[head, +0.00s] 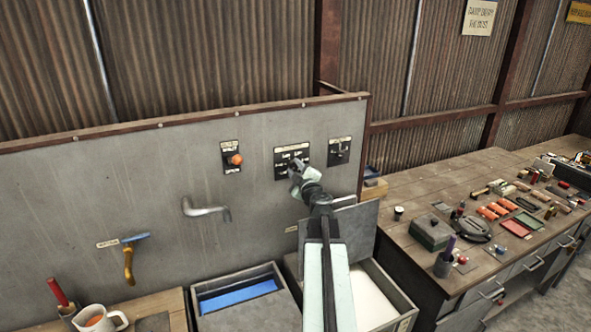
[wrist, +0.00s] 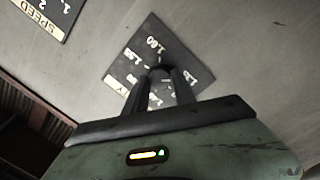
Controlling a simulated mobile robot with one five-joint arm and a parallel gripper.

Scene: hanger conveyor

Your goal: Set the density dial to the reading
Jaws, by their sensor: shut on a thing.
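The density dial is a dark plate (head: 291,152) with pale number marks, on the upright grey panel; it also shows large in the wrist view (wrist: 172,47). "1.00" reads near its top corner in the wrist view; other marks are partly covered. My gripper (head: 296,170) is at the dial. In the wrist view its two fingers (wrist: 160,76) are closed on the dark round knob (wrist: 160,71) at the plate's middle. The fingers hide much of the knob, so I cannot tell which mark it points to.
A plate marked "SPEED" (wrist: 52,14) sits beside the dial in the wrist view. An orange-knobbed control (head: 234,159) and a grey crank handle (head: 206,209) are left of it. Open bins (head: 240,278) stand below; a cluttered workbench (head: 400,245) is right.

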